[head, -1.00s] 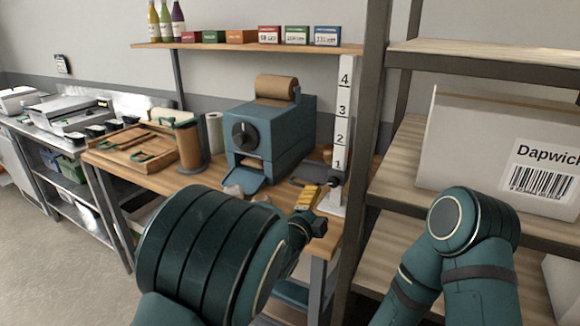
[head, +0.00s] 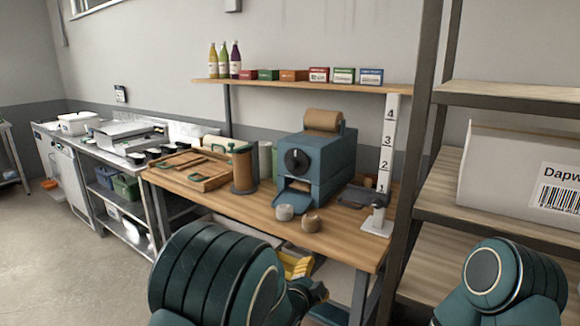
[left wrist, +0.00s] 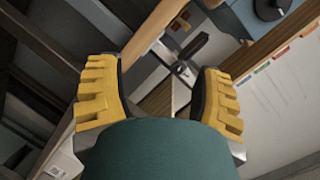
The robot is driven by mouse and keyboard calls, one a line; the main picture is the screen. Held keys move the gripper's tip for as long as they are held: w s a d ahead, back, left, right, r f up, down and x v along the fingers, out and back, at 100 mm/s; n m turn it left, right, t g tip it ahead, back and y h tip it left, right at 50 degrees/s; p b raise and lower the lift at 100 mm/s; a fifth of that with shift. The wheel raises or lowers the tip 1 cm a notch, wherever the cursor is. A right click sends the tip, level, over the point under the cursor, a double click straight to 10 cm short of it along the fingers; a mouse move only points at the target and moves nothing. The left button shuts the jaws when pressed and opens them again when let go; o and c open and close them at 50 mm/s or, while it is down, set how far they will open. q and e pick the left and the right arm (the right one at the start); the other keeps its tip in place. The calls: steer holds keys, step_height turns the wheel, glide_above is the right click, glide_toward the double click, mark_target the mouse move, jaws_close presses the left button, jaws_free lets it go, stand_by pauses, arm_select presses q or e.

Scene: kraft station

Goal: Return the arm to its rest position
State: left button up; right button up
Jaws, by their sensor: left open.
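My left arm comes in at the bottom of the head view, its large teal joint in front of the bench. My left gripper (head: 297,264) shows small beyond that joint, in front of the bench's front edge. In the left wrist view its yellow-padded fingers (left wrist: 160,68) are spread wide, with nothing held between them. A teal link of my right arm shows at the bottom right of the head view. My right gripper is outside both views.
The wooden bench (head: 235,205) carries a blue machine (head: 330,165), a brown roll (head: 243,173), a wooden tray (head: 190,178) and two small round pieces. A shelf rack (head: 412,170) with a white box (head: 510,165) stands close on the right. Open floor (head: 60,240) lies to the left.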

arm_select(q)
steer(key=s+a+f+n+g+y, duration=0.2)
steer(key=s+a+f+n+g, duration=0.1)
steer(key=s+a+f+n, duration=0.4)
steer(key=s+a+f+n+g+y, duration=0.25)
steer(key=a+f, duration=0.25)
steer(key=f, duration=0.4)
steer(key=s+a+f+n+g, duration=0.2)
steer(key=s+f+n+g, duration=0.1)
steer(key=s, duration=0.7)
steer(key=s+a+f+n+g+h, duration=0.1)
steer(key=s+a+f+n+g, duration=0.1)
steer(key=s+n, duration=0.4)
steer(key=s+f+g, duration=0.1)
steer(key=s+f, duration=0.1)
steer(key=s, duration=0.2)
steer(key=shift+a+f, duration=0.2)
steer(key=shift+f, duration=0.1)
